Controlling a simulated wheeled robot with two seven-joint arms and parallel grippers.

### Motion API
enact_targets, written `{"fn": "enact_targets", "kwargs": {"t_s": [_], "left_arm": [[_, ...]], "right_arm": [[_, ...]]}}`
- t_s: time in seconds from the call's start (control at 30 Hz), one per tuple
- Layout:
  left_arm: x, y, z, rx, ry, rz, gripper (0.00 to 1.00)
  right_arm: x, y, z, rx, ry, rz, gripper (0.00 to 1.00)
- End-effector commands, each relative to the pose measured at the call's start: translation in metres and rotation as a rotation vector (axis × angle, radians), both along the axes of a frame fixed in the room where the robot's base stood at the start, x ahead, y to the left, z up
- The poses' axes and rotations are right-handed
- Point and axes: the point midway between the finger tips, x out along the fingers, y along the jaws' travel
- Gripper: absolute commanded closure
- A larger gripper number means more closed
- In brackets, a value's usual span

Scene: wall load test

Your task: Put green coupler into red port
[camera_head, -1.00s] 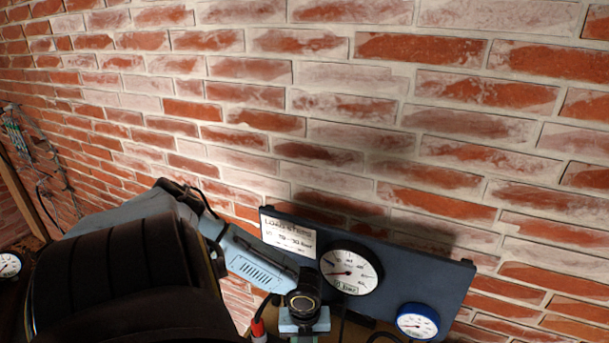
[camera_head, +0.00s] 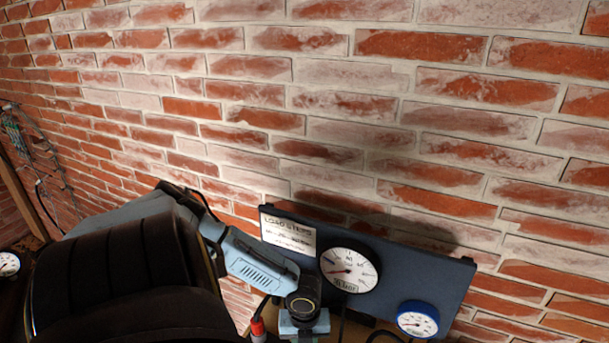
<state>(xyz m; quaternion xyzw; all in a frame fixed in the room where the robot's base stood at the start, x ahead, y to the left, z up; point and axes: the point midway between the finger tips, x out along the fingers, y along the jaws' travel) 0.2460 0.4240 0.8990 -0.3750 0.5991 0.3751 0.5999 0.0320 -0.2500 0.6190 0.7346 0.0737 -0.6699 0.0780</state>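Neither the green coupler nor the red port can be made out. A small red-collared fitting (camera_head: 257,326) with a pale lower part shows at the bottom edge, just left of my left arm's end; I cannot tell what it belongs to. My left arm comes in from the left, large and black close by, then light blue, reaching down to a dark round joint in front of the gauge panel. The fingers of my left gripper are below the frame or hidden. My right arm and gripper do not show.
A dark blue panel (camera_head: 430,276) with a "LOAD STEPS" card (camera_head: 288,236), a large white gauge (camera_head: 350,271) and a smaller blue-rimmed gauge (camera_head: 417,321) stands before a brick wall (camera_head: 330,120). Another gauge (camera_head: 8,264) is at far left. Dark hoses run below the panel.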

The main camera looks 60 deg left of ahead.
Motion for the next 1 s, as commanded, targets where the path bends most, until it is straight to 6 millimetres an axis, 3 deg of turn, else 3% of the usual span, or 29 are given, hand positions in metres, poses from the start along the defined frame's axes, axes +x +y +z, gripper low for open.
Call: {"fn": "enact_targets", "kwargs": {"t_s": [0.2,0.23,0.4,0.6,0.77,1.0], "left_arm": [[-0.0009,-0.0003,-0.0024,0.0,0.002,0.0,0.94],[-0.0009,-0.0003,-0.0024,0.0,0.002,0.0,0.67],[-0.0007,-0.0002,-0.0021,0.0,0.001,0.0,0.45],[-0.0006,-0.0001,-0.002,0.0,0.001,0.0,0.44],[-0.0005,-0.0001,-0.0019,0.0,0.001,0.0,0.24],[-0.0003,-0.0001,-0.0017,0.0,0.001,0.0,0.24]], "right_arm": [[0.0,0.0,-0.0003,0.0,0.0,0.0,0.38],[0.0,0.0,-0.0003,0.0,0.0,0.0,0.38],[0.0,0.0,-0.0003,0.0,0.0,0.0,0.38],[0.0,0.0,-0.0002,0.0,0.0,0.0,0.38],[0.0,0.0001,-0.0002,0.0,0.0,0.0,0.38],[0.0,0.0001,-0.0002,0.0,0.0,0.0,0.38]]}}
